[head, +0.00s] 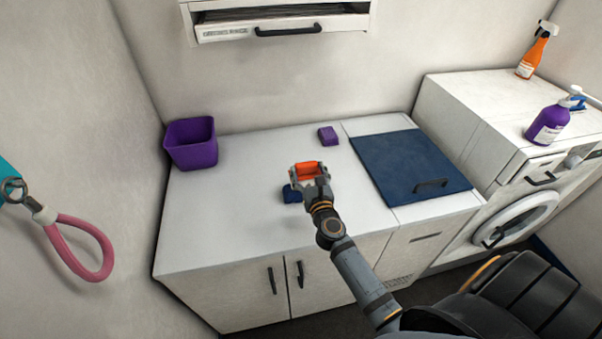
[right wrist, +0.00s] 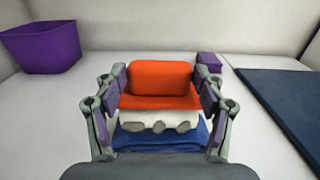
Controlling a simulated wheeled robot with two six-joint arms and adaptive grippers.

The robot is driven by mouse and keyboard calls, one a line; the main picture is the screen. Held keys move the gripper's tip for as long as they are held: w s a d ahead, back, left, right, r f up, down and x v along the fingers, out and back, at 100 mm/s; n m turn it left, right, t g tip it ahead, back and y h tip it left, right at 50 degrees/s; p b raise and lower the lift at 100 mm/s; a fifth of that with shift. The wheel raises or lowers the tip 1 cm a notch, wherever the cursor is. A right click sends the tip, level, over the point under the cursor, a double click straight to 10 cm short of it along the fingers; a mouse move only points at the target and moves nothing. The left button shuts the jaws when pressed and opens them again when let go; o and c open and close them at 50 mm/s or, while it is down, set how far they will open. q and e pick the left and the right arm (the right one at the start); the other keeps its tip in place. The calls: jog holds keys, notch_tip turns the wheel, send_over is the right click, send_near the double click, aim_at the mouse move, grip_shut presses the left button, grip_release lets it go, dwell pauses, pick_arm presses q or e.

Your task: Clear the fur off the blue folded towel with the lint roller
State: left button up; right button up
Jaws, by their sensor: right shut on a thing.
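The blue folded towel (head: 291,194) lies on the white counter, mostly hidden by my right gripper in the head view. In the right wrist view the towel (right wrist: 160,136) shows below and behind the held roller. My right gripper (head: 309,171) is shut on the lint roller (head: 306,168), which has an orange top and a white underside. The lint roller (right wrist: 158,85) sits between both fingers in the right wrist view. Several grey fur tufts (right wrist: 158,126) show at the roller's lower white edge; I cannot tell whether they are on the roller or the towel. My left gripper is not in view.
A purple bin (head: 191,146) stands at the counter's back left, and a small purple block (head: 328,136) at the back. A dark blue panel with a handle (head: 408,166) lies to the right. The counter's left part is clear.

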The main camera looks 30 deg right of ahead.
aim_at(297, 170)
jog(key=shift+s+d, duration=0.1)
jog(key=shift+d, duration=3.65)
jog(key=shift+w+a, duration=0.25)
jog(key=shift+a, duration=0.75)
jog(key=shift+w+a, duration=0.25)
jog(key=shift+a, duration=0.8)
jog(key=shift+w+a, duration=0.2)
jog(key=shift+a, duration=0.85)
jog(key=shift+w+a, duration=0.25)
jog(key=shift+a, duration=0.8)
jog(key=shift+w+a, duration=0.25)
jog(key=shift+a, duration=0.8)
jog(key=shift+w+a, duration=0.2)
jog(key=shift+a, duration=0.65)
jog(key=shift+w+a, duration=0.15)
jog(key=shift+a, duration=0.65)
jog(key=shift+s, duration=0.75)
jog(key=shift+s+d, duration=0.2)
jog(key=shift+d, duration=0.85)
jog(key=shift+s+d+f, duration=0.1)
jog(key=shift+s+d, duration=0.1)
jog(key=shift+d, duration=0.55)
jog(key=shift+s+d+r, duration=0.1)
jog(key=shift+s+d, duration=0.05)
jog(key=shift+d, duration=0.65)
jog(key=shift+s+d+f, duration=0.1)
jog(key=shift+s+d, duration=0.1)
jog(key=shift+d, duration=0.55)
